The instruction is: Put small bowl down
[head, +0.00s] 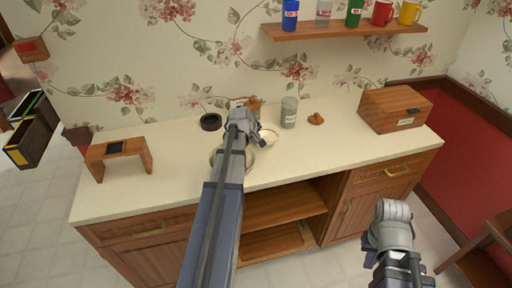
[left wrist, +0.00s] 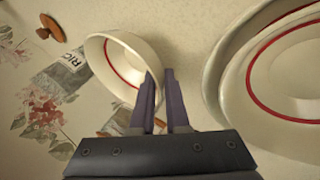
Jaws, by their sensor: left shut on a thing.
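The small bowl (left wrist: 103,62) is white with a red ring inside. In the left wrist view my left gripper (left wrist: 160,78) has its fingers shut on the bowl's rim. In the head view the small bowl (head: 269,138) shows just right of my left wrist, over the cream counter (head: 330,150). I cannot tell whether its base touches the counter. My left fingers are mostly hidden by my arm there. My right gripper (head: 372,250) hangs low at the right, in front of the cabinet, away from the bowl; its jaws are not clear.
Larger white dishes with red rings (left wrist: 228,62) lie close to the small bowl, partly behind my left arm. A grey canister (head: 289,112), a brown lid (head: 316,119), a black ring-shaped item (head: 211,122) and a wooden box (head: 395,108) stand around.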

